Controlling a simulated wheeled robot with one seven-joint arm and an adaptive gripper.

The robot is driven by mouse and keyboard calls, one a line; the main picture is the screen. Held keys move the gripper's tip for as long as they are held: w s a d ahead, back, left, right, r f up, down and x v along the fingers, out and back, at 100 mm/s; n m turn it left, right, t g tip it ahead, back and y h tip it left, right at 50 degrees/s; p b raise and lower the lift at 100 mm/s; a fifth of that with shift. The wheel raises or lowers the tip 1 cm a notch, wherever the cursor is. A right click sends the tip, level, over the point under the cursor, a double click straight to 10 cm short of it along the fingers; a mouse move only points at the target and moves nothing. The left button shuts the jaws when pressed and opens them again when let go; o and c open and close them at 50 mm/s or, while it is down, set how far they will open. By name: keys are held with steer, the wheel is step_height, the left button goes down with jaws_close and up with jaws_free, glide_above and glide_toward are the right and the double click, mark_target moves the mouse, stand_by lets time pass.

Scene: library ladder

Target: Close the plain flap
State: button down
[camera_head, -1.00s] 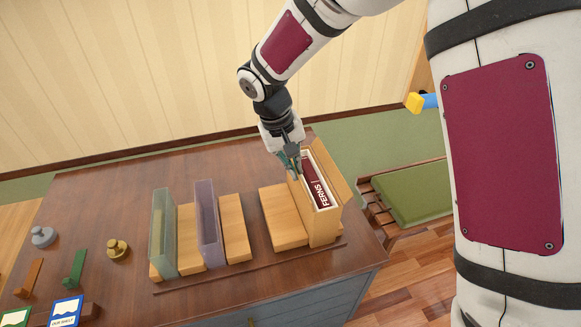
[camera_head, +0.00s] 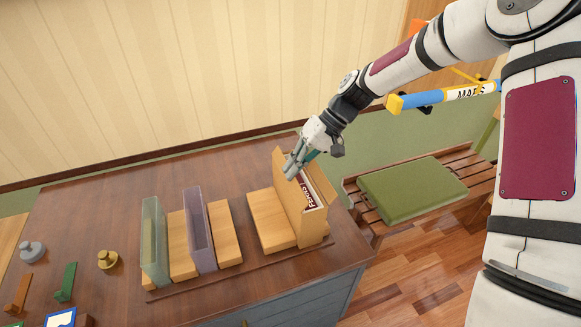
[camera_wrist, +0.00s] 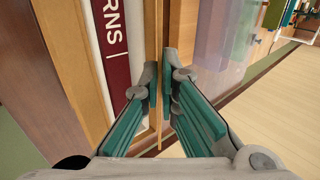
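A wooden box (camera_head: 316,238) stands at the right end of the table, holding a dark red book (camera_head: 308,190) marked FERNS. It also shows in the wrist view (camera_wrist: 112,60). A plain wooden panel, which looks like the plain flap (camera_head: 284,188), stands upright along the box's left side. Another wooden panel (camera_head: 324,187) stands at its back right. My gripper (camera_head: 291,171) is at the top of the left panel. In the wrist view, my fingertips (camera_wrist: 159,88) sit close on both sides of a thin upright wooden edge and appear shut on it. The flap's hinge is not clear.
Flat wooden blocks (camera_head: 270,222), a clear green panel (camera_head: 154,242) and a clear purple panel (camera_head: 199,230) stand left of the box. Small knobs and stands are at the table's left. A green-cushioned bench (camera_head: 412,190) is to the right, beneath a blue bar (camera_head: 422,98).

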steer(key=shift+d+f+g+y, duration=0.2)
steer(key=shift+y, duration=0.35)
steer(key=shift+d+f+g+y, duration=0.15)
steer(key=shift+g+y, duration=0.05)
steer(key=shift+y, duration=0.35)
steer(key=shift+f, duration=0.1)
steer(key=c, duration=1.8)
jaws_free()
steer(key=shift+c, duration=0.2)
steer(key=v, duration=1.2)
steer(key=shift+d, duration=0.15)
